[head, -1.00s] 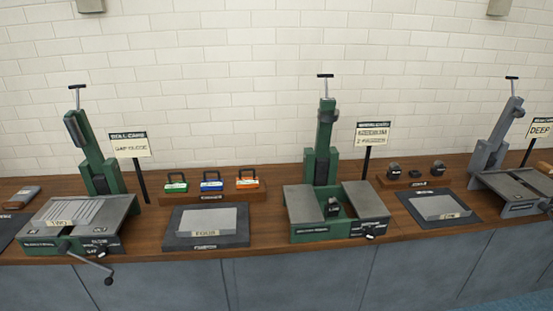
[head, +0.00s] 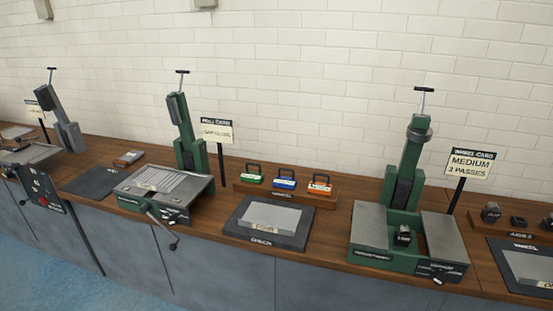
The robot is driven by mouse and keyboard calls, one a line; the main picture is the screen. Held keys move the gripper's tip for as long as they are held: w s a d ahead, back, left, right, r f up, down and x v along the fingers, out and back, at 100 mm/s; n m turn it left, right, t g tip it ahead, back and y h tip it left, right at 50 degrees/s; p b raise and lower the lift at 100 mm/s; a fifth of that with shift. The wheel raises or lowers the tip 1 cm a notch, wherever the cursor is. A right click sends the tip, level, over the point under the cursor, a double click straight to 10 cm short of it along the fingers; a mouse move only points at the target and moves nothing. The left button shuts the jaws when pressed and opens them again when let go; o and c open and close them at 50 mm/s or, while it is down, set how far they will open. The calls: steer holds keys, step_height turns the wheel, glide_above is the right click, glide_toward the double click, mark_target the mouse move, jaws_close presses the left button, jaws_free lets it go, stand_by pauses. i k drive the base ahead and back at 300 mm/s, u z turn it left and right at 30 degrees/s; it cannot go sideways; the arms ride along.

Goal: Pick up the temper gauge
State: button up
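I cannot tell by a readable label which thing is the temper gauge. Three small handled blocks stand in a row on a wooden rack (head: 262,191): a green one (head: 253,175), a blue one (head: 284,180) and an orange one (head: 320,186). A small flat grey and brown object (head: 128,158) lies on the bench at the left, behind a dark mat. Several small dark pieces, one of them here (head: 491,212), stand on another rack at the right. My gripper is not in view.
A long wooden bench (head: 325,246) carries green machines (head: 376,228) (head: 139,192) and a grey one (head: 67,131). A plate lies on a dark mat (head: 236,228). A card (head: 470,163) reads "MEDIUM", with passes below. Blue floor (head: 120,265) is clear at the lower left.

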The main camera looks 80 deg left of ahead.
mark_target(319, 188)
steer(key=u, duration=1.8)
